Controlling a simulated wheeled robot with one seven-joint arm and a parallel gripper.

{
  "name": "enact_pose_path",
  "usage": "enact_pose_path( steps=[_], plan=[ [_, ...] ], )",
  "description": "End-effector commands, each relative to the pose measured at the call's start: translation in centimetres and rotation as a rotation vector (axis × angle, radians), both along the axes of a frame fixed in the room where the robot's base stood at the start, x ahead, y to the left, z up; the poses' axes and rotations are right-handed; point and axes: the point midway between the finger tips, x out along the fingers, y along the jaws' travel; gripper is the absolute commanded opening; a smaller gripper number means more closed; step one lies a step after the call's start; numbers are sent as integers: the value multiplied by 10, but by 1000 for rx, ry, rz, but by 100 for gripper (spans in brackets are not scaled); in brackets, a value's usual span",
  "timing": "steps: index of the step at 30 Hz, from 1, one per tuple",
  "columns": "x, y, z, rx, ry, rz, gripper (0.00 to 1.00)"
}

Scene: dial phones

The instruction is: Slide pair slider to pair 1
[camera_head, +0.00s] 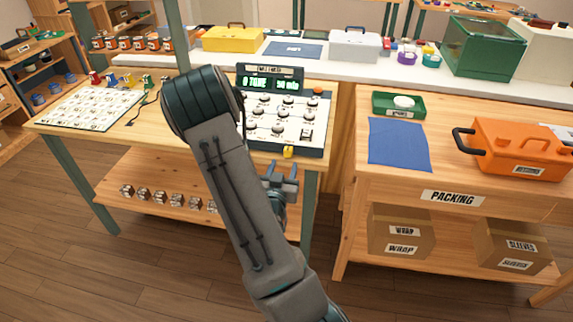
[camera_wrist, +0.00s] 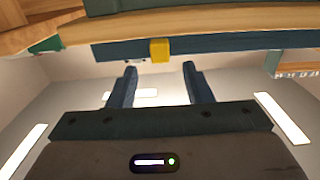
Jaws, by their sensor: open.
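A control console (camera_head: 285,105) with a green-lit display and several round knobs stands on the wooden table. A small yellow slider tab (camera_head: 288,152) sticks out at its front edge, right of the edge's middle. In the wrist view the yellow slider tab (camera_wrist: 159,50) sits on a dark blue strip, ahead of and between my fingers. My gripper (camera_head: 282,171) is open and empty, just in front of and below the tab. The wrist view shows its two fingers (camera_wrist: 160,68) spread apart, not touching the tab. I cannot read any pair marks.
The table's front edge (camera_head: 215,147) lies close to my gripper, with a lower shelf (camera_head: 160,207) of small parts beneath. A packing bench (camera_head: 350,170) with a green tray, blue cloth and orange toolbox (camera_head: 520,148) stands to the right. A gap separates the tables.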

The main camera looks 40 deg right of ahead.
Motion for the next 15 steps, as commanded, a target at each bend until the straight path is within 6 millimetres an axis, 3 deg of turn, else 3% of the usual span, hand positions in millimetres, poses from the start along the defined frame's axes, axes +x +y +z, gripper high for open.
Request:
enact_pose_path(
  steps=[9, 15],
  plan=[
    [26, -31, 2, -2, -2, -2, 45],
    [34, -40, 1, -2, -1, -1, 45]
  ],
)
